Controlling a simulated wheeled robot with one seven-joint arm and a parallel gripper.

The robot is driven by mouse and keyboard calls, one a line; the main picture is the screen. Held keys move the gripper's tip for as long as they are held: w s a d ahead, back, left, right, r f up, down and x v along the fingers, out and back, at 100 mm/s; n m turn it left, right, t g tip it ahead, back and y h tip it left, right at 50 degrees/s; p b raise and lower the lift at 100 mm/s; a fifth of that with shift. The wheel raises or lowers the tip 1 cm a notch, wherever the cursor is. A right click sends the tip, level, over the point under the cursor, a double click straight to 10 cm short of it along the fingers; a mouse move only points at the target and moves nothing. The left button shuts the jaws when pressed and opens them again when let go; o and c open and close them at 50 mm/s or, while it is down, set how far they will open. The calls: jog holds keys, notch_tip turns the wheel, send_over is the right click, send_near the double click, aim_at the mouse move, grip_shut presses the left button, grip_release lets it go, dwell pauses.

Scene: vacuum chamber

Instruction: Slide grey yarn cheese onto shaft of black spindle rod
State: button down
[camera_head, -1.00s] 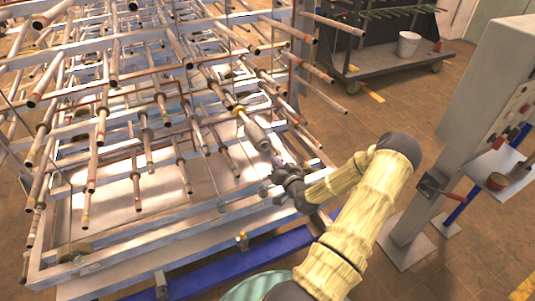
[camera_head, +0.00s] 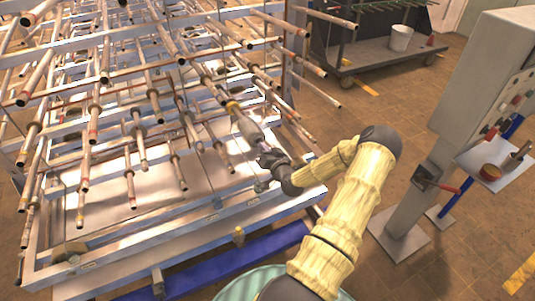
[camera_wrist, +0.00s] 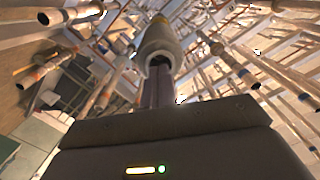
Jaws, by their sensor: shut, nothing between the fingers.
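The grey yarn cheese (camera_head: 248,130) is a pale grey, tapered roll at the front right of the rack, seemingly around a rod that points toward my arm. A yellow band (camera_head: 233,107) shows just beyond it. In the wrist view, the cheese (camera_wrist: 160,45) is straight ahead, with a dark opening in its near end. My gripper (camera_head: 263,151) is shut and empty, with its fingertips (camera_wrist: 159,78) pointing at that near end. I cannot tell whether they touch it. I cannot single out the black spindle rod for certain.
The metal rack (camera_head: 130,245) is crowded with outward-pointing rods around my gripper. A grey control cabinet (camera_head: 480,75) with a small shelf (camera_head: 500,165) stands to the right. A cart with a white bucket (camera_head: 402,38) is at the back. The brown floor between them is clear.

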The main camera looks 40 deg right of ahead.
jog(key=shift+w+d, duration=0.1)
jog(key=shift+w, duration=0.35)
jog(key=shift+b+x, duration=1.4)
jog(key=shift+x, duration=1.4)
dwell(0.8)
jog(key=shift+s, duration=0.15)
jog(key=v, duration=0.2)
jog(key=shift+s, duration=0.4)
jog(key=b, duration=0.5)
send_near(257, 142)
jog(key=r+v, duration=0.1)
jog(key=v, duration=0.9)
jog(key=shift+r, duration=0.2)
